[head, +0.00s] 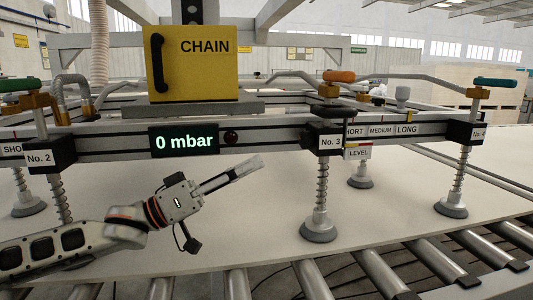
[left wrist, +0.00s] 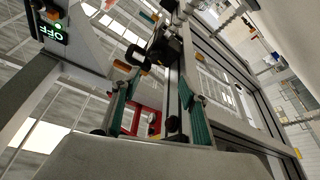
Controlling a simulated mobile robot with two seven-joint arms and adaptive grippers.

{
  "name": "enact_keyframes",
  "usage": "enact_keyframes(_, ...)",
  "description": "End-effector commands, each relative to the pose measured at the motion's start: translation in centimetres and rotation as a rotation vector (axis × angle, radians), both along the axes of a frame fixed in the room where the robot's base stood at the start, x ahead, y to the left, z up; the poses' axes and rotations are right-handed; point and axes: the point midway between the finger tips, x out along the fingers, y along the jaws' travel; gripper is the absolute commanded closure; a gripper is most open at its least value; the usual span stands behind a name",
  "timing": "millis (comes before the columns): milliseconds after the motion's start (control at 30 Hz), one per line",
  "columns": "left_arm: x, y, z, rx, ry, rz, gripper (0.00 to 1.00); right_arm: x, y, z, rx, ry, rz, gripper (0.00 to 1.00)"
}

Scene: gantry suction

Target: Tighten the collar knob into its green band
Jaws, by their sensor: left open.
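A dark round knob (head: 336,113) sits on the No. 3 suction unit, just above the beam and below an orange lever (head: 338,76). I cannot tell for certain that it is the collar knob, and I cannot make out a green band on it. My left gripper (head: 254,167) is in front of the beam, left of and below the No. 3 unit, apart from it. In the left wrist view its two green-padded fingers (left wrist: 157,112) stand apart with nothing held between them. My right gripper is in neither view.
The No. 3 suction cup (head: 318,229) rests on a large pale board (head: 250,225) above rollers (head: 378,270). A yellow CHAIN box (head: 194,62) stands above the beam, over a display (head: 184,141) reading 0 mbar. No. 2 (head: 48,157) and No. 4 (head: 465,133) units flank No. 3.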

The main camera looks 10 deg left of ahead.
Motion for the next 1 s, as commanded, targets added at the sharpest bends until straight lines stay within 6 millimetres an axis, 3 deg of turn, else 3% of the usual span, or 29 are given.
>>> enact_keyframes(33,-0.5,-0.6,2.7,-0.020,0.019,-0.004,0.56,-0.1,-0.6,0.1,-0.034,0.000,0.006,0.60)
enact_keyframes(100,-0.5,-1.3,3.4,-0.044,0.087,-0.004,0.56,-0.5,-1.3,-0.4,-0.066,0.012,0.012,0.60)
enact_keyframes(300,-0.2,-2.7,2.9,-0.081,0.245,-0.003,0.56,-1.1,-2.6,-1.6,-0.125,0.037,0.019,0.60)
enact_keyframes(500,0.6,-3.9,1.9,-0.087,0.287,-0.004,0.56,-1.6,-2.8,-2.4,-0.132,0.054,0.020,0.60)
enact_keyframes(1000,3.9,-9.0,3.8,-0.086,0.286,-0.003,0.56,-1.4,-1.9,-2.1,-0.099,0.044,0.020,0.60)
